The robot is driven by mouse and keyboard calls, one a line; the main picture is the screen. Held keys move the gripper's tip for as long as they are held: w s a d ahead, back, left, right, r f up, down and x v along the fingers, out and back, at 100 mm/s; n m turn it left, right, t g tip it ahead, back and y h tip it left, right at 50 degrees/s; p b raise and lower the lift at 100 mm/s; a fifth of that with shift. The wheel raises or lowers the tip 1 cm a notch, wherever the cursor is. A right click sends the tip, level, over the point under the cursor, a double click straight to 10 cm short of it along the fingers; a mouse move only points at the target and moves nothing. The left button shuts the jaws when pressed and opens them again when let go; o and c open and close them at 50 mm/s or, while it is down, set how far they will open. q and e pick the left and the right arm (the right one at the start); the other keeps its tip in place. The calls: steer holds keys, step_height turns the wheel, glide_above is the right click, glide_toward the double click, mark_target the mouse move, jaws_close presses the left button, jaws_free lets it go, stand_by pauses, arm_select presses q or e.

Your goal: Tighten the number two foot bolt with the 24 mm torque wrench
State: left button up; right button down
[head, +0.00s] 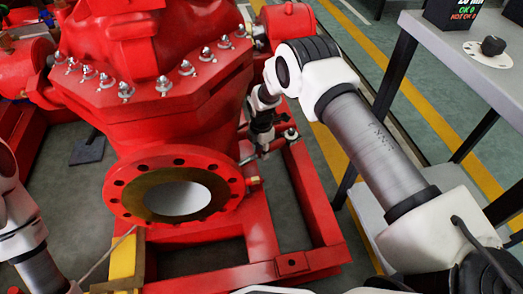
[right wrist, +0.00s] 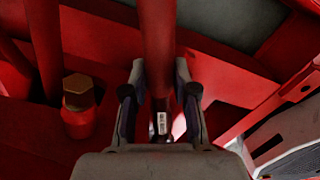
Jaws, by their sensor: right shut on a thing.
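My right gripper (head: 263,141) is low beside the right flank of the red pump (head: 180,110). In the right wrist view the gripper (right wrist: 160,105) is shut on a dark shaft with a small white label, which seems to be the torque wrench (right wrist: 161,124). In the head view a thin metal bar of the wrench (head: 250,158) shows at the gripper. The wrench's working end is hidden. A brass hex bolt (right wrist: 78,86) stands on a red boss left of the gripper, apart from it; I cannot tell its number. My left gripper is out of view.
A round flange (head: 225,200) with an open bore faces the front. The red base frame (head: 262,238) runs below the gripper. A grey bench (head: 475,75) with a knob stands at the right. A red bar (right wrist: 157,40) crosses closely beyond the fingers.

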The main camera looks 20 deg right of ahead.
steer(key=shift+f, duration=0.35)
steer(key=shift+w+f+b, duration=0.1)
steer(key=shift+f+b, duration=0.15)
steer(key=shift+b, duration=0.15)
steer(key=shift+s+r+m+p, duration=0.1)
steer(key=shift+s+m+p, duration=0.25)
steer(key=shift+p, duration=0.2)
steer(key=s+a+m+p, duration=0.2)
steer(key=s+m+p, duration=0.6)
steer(key=s+p, duration=0.1)
steer(key=shift+s+a, duration=0.15)
steer(key=shift+s, duration=0.45)
stand_by(1.4)
steer(key=shift+m, duration=0.25)
